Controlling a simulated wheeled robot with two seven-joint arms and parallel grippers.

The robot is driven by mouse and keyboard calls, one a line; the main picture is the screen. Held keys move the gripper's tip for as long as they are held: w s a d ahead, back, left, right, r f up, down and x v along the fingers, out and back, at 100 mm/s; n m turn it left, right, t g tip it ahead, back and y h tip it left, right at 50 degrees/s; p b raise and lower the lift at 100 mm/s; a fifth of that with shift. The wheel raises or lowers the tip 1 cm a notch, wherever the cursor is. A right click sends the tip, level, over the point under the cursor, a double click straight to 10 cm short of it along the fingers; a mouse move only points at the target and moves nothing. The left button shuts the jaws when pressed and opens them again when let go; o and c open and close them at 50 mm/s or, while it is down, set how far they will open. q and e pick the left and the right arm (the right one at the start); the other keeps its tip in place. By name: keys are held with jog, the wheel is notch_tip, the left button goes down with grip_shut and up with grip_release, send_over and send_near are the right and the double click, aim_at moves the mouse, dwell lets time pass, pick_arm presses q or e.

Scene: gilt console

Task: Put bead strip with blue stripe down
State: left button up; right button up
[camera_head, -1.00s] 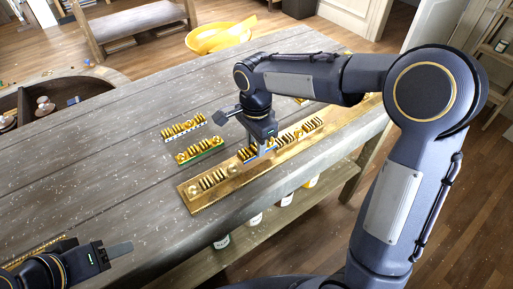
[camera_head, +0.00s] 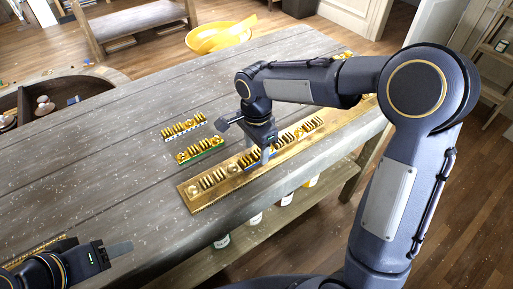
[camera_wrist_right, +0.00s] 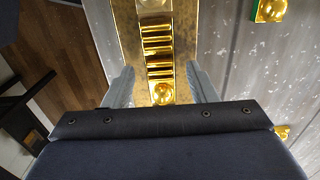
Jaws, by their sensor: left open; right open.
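A long gilt board (camera_head: 205,203) lies along the near edge of the table and carries a row of gold beads and ribbed pieces. My right gripper (camera_head: 262,157) is over the board, open, with its fingertips low beside the row. In the right wrist view, a gold bead strip (camera_wrist_right: 158,45) with ribs and a round bead lies on the board between the two spread fingers, apart from them. Its blue stripe is not clearly visible there. My left gripper (camera_head: 118,249) is open and empty at the lower left.
A bead strip with a green stripe (camera_head: 200,151) and one with a pale stripe (camera_head: 183,127) lie on the grey table (camera_head: 110,165) behind the board. A yellow bowl (camera_head: 215,40) stands beyond the table.

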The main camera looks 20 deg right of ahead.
aim_at(256, 152)
notch_tip(256, 152, up, 11)
jog(key=s+d+n+t+y, duration=0.2)
jog(key=s+d+n, duration=0.4)
jog(key=s, duration=0.4)
jog(key=s+f+n+t+y, duration=0.1)
jog(key=s+f+n, duration=0.1)
jog(key=s, duration=0.4)
jog(key=s+d+f+n+t, duration=0.1)
jog(key=s+f+n+t, duration=0.1)
jog(key=s, duration=0.4)
jog(key=shift+d+f+n+t+y, duration=0.3)
jog(key=shift+f+n+y, duration=0.15)
jog(key=shift+n, duration=0.75)
